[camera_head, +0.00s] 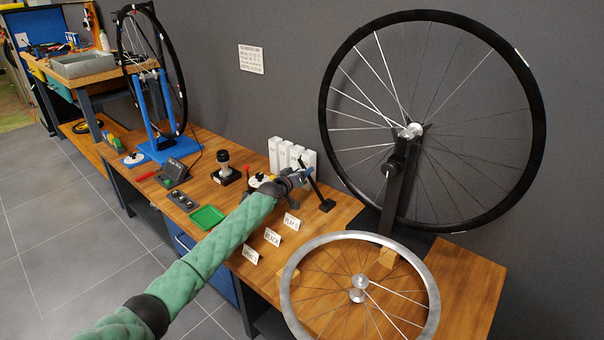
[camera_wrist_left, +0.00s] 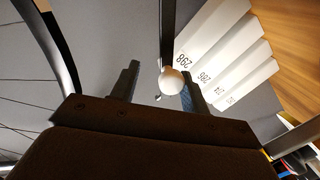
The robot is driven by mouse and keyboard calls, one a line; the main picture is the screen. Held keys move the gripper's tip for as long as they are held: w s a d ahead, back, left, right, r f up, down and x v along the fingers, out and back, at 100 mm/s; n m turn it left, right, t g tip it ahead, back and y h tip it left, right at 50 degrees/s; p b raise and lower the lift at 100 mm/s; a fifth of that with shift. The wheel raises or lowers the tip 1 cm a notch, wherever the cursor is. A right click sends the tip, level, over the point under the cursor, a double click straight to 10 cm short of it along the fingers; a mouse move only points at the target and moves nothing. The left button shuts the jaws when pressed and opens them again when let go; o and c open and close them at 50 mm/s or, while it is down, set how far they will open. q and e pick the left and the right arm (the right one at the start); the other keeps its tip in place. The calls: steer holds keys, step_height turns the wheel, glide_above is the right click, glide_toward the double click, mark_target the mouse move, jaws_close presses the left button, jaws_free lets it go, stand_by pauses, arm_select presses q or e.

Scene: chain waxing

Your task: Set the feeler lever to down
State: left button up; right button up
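The feeler lever (camera_head: 318,192) is a thin black arm on a small black base (camera_head: 327,205) near the back of the bench, and it leans up to the left. In the left wrist view a dark rod (camera_wrist_left: 167,40) ends in a pale round knob (camera_wrist_left: 172,82). My left gripper (camera_head: 304,176) is at the lever, reaching in from the lower left. In the wrist view the left gripper (camera_wrist_left: 158,90) has its fingers apart, with the knob between them, closer to the right finger. I cannot tell if it touches. My right gripper is not in view.
White numbered blocks (camera_head: 290,154) stand behind the gripper and show large in the wrist view (camera_wrist_left: 222,55). Small sign cards (camera_head: 272,237) stand in front. A large wheel (camera_head: 534,110) on a stand and a bare rim (camera_head: 290,275) are on the right. A green tray (camera_head: 207,217) lies left.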

arm_select(q)
steer(key=v, duration=0.7)
steer(key=shift+s+a, duration=0.15)
steer(key=shift+s, duration=0.1)
